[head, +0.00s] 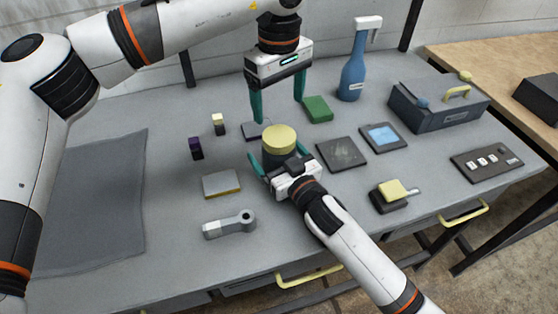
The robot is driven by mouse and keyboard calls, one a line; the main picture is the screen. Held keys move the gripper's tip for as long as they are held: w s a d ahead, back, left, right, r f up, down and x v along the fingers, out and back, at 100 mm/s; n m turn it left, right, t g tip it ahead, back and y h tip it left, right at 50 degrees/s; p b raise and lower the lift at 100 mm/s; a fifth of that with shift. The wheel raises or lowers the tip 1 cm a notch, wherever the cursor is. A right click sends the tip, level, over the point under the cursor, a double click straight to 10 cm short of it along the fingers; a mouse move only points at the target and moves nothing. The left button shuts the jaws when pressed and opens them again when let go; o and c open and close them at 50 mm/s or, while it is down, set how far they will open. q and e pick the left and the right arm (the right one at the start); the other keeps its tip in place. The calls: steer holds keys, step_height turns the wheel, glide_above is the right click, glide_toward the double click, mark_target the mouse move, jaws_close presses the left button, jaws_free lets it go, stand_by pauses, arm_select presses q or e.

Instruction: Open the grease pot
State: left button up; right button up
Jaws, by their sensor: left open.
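The grease pot (279,156) looks to be the dark round pot with a pale yellow lid (279,137), standing upright on the grey bench with the lid on. My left gripper (279,114) is open and empty, pointing down above and just behind the lid, apart from it. My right gripper (283,160) comes in from the front, low at the pot, with its fingers to either side of it. Its body hides the lower front of the pot. I cannot tell whether its fingers press on the pot.
Around the pot are a green block (317,109), a dark square plate (343,154), a flat yellow-edged block (221,184) and a grey lever (230,224). A blue bottle (353,75) and toolbox (437,108) stand at back right. A dark mat (100,205) lies clear at left.

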mark_target(279, 135)
steer(key=c, duration=2)
arm_select(q)
steer(key=m, duration=0.7)
steer(key=shift+m, duration=0.3)
steer(key=m, duration=0.5)
steer(key=shift+m, duration=0.4)
steer(key=shift+f, duration=4)
